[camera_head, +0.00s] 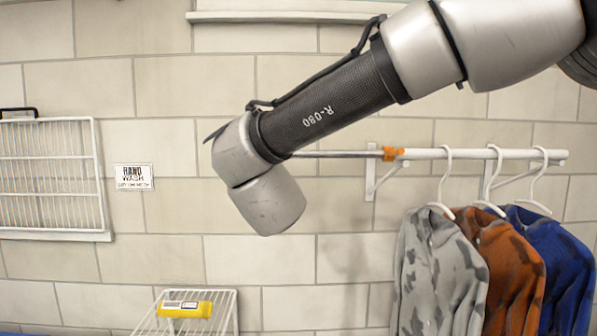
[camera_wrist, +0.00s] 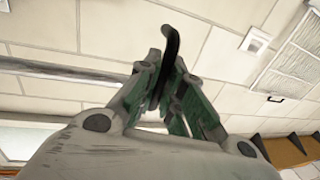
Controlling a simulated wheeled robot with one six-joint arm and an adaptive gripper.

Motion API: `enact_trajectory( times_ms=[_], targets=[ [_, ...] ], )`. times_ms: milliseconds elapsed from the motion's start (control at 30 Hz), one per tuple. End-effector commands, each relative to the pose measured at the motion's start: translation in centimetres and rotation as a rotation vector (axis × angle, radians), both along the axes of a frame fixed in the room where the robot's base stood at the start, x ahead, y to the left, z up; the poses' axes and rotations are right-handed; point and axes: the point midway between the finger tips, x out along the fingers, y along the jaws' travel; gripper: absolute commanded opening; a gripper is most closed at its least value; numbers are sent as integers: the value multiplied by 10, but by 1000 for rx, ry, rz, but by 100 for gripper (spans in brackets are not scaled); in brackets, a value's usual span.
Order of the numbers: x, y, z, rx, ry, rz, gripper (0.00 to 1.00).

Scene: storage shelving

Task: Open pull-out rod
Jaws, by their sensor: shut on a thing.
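The pull-out rod (camera_head: 335,154) is a thin grey metal bar. In the head view it sticks out to the left from an orange collar (camera_head: 392,154) on a white wall rail (camera_head: 465,154), and my arm hides its left part. In the wrist view the rod (camera_wrist: 65,71) runs in from the left towards my gripper (camera_wrist: 165,78). My gripper's green-sided fingers are shut around a black curved hook (camera_wrist: 171,42) that seems to be the rod's end. The hook's tip (camera_head: 213,133) shows beside my wrist in the head view, where my fingers are hidden.
Grey, orange-brown and blue patterned shirts (camera_head: 440,275) hang on white hangers (camera_head: 446,180) from the rail at right. A white wire rack (camera_head: 50,180) and a sign (camera_head: 133,177) are on the wall at left. A yellow item (camera_head: 184,309) lies on a wire shelf (camera_head: 226,312) below.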

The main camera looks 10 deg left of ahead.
Motion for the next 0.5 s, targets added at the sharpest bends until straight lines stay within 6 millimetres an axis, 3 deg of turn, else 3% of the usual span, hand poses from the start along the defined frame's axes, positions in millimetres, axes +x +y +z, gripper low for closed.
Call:
enact_trajectory(
  times_ms=[33, 200, 500],
  targets=[
    [-4, 15, -1, 0, 0, 3, 0],
    [-13, 49, -1, 0, 0, 3, 0],
    [-20, 75, 0, 0, -1, 1, 0]
  ],
)
